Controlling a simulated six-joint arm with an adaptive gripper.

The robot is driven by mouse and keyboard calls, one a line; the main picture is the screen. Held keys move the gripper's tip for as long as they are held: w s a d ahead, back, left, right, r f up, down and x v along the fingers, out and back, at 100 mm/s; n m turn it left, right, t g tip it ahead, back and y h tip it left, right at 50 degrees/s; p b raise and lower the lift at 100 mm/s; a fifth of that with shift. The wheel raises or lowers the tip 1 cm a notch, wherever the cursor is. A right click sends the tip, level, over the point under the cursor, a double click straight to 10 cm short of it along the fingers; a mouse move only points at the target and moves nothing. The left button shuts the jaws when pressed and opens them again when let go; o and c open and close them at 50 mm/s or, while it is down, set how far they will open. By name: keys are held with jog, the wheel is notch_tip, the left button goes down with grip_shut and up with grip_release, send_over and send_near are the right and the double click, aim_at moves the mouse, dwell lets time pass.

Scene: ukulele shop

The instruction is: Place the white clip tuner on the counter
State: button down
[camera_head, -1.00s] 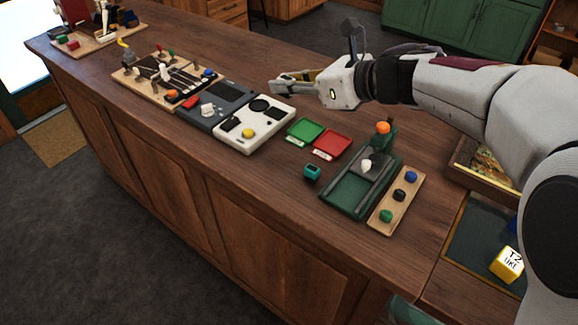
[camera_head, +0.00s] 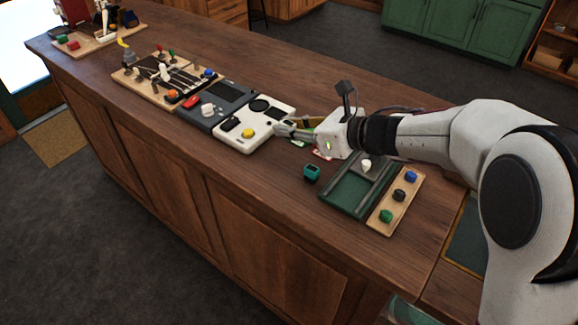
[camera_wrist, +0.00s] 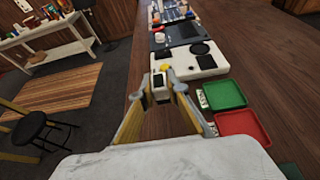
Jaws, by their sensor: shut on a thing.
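The white clip tuner (camera_wrist: 160,86), a small white block with a dark face, sits between my fingertips in the wrist view. My gripper (camera_wrist: 158,92) is shut on it. In the head view my gripper (camera_head: 283,130) is above the wooden counter (camera_head: 240,165), at the right edge of the white device. The tuner cannot be made out clearly there. I cannot tell how high it is above the counter.
The white device (camera_head: 255,120) with a yellow knob lies left of my gripper. The green tray (camera_wrist: 224,95) and red tray (camera_wrist: 243,125) are close on its right in the wrist view. A teal block (camera_head: 311,172) stands nearer the counter's front edge, beside bare wood.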

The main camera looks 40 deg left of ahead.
aim_at(316, 169)
jog(key=shift+f, duration=2.5)
jog(key=shift+f, duration=2.3)
jog(key=shift+f, duration=0.25)
jog(key=c, duration=2)
grip_release()
jog(key=shift+o, duration=0.2)
jog(key=shift+v, duration=0.85)
jog(key=shift+w+f+v, duration=0.1)
jog(key=shift+v, duration=1.45)
jog(key=shift+w+f+v, duration=0.1)
jog(key=shift+f+v, duration=0.05)
jog(key=shift+v, duration=1.4)
